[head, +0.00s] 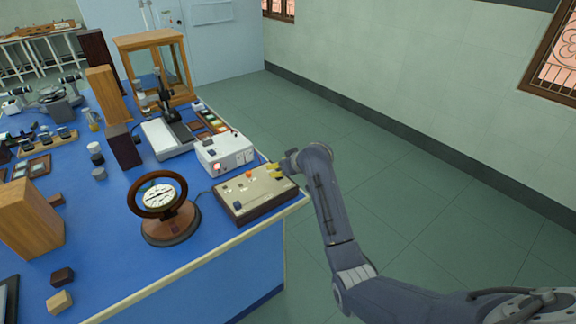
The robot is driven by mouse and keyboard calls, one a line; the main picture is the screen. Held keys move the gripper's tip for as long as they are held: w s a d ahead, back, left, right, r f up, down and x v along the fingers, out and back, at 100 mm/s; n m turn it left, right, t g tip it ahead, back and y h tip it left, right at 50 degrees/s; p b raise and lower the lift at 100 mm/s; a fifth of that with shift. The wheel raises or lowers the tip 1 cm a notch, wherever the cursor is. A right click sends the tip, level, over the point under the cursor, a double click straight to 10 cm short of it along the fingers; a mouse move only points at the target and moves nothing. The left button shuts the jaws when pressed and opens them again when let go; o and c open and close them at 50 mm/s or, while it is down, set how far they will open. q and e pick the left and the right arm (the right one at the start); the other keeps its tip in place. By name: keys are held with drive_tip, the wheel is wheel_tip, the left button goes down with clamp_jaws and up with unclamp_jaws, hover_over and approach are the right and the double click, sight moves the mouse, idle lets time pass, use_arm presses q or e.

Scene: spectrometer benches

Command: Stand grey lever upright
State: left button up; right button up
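A cream control box (262,198) with dark sides sits at the right front corner of the blue bench. An orange knob (249,174) and a dark blue-grey knob (237,205) show on its top. I cannot clearly make out a grey lever; it may be small or hidden by my gripper. My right gripper (275,171) is at the far right end of this box, with yellow pieces that look like its fingertips close over the top. I cannot tell whether it touches anything or is open. My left gripper is not in view.
A white instrument box (226,152) with a red light stands just behind the control box. A round dial on a wooden stand (168,222) is to its left. Wooden blocks (30,220) and instruments crowd the blue bench (215,265). Open floor (420,200) lies to the right.

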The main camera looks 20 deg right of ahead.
drive_tip(key=v, duration=1.1)
